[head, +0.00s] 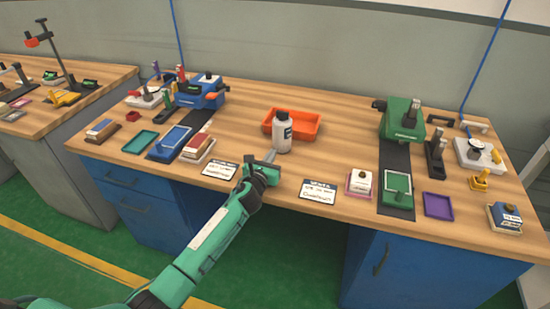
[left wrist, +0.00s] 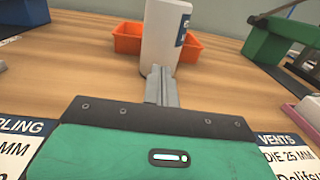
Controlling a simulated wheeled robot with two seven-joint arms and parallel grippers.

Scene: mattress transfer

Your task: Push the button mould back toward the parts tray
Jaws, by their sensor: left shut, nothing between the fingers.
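A white bottle-shaped piece (head: 283,139) with a grey cap and a dark label stands upright at mid-table, in front of the orange parts tray (head: 308,133). It is the only thing between my left gripper and the tray; I cannot tell for sure that it is the button mould. My left gripper (head: 269,158) is shut and empty, its fingertips close to the bottle's near lower side. In the left wrist view the fingers (left wrist: 161,85) point at the white bottle (left wrist: 163,38), and I cannot tell whether they touch. The orange tray (left wrist: 126,38) shows behind it. My right gripper is out of view.
A printed card (head: 220,171) lies left of my gripper and another card (head: 318,192) lies right. A blue press (head: 205,94) stands at the back left, a green press (head: 401,119) at the right. Bare wood lies left and right of the orange tray.

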